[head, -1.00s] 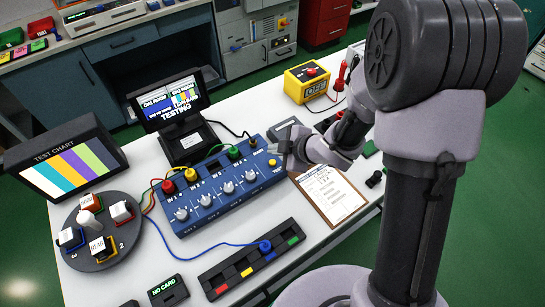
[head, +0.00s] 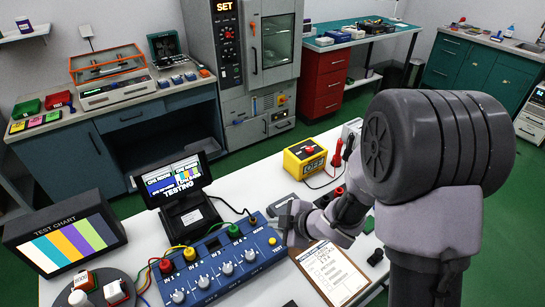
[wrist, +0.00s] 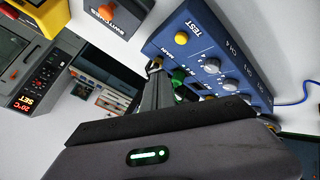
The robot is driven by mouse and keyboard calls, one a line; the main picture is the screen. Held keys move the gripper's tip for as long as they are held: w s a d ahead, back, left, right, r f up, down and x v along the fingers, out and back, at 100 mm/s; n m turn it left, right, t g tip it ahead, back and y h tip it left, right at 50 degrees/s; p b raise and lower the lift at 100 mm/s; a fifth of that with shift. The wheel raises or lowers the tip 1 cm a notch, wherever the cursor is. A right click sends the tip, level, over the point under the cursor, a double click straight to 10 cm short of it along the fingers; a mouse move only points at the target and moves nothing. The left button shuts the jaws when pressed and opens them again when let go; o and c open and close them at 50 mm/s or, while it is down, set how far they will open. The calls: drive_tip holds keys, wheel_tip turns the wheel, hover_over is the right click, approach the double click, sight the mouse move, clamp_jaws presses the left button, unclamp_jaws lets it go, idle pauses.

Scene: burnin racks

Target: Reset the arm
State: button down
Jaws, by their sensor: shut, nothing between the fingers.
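My gripper (head: 287,220) is at the end of my arm, just beside the right end of the blue test box (head: 232,262) on the white table. It is shut and empty. In the wrist view my gripper (wrist: 157,68) points past the blue test box (wrist: 215,55), near its yellow TEST button (wrist: 181,38) and green plug (wrist: 179,76). I cannot tell whether the fingers touch the box. My arm hides part of the table around the clipboard (head: 330,272).
A yellow box with a red knob (head: 305,158) stands behind my arm. A screen reading TESTING (head: 172,181) and a test chart display (head: 66,240) stand at left. An oven cabinet showing SET (head: 250,60) and a bench (head: 110,125) are behind. Green floor lies open beyond the table.

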drive_tip(key=d+r+m+t+h+b, duration=0.2)
drive_tip(key=d+r+m+h, duration=0.4)
drive_tip(key=d+r+m, duration=0.5)
drive_tip(key=s+d+r+m+g+h+b, duration=0.1)
drive_tip(key=s+d+r+m, duration=0.15)
drive_tip(key=s, duration=0.35)
drive_tip(key=s+d+r+m+b, duration=0.1)
drive_tip(key=s+r+m, duration=0.25)
drive_tip(key=s, duration=0.35)
drive_tip(key=s+a+m+g+y, duration=0.1)
drive_tip(key=s+a+m+y, duration=0.1)
drive_tip(key=s+a+m, duration=0.3)
drive_tip(key=s, duration=0.4)
drive_tip(key=shift+s+a+r+g, duration=0.2)
drive_tip(key=shift+s+r+g, duration=0.1)
drive_tip(key=shift+g, duration=0.1)
idle(2.5)
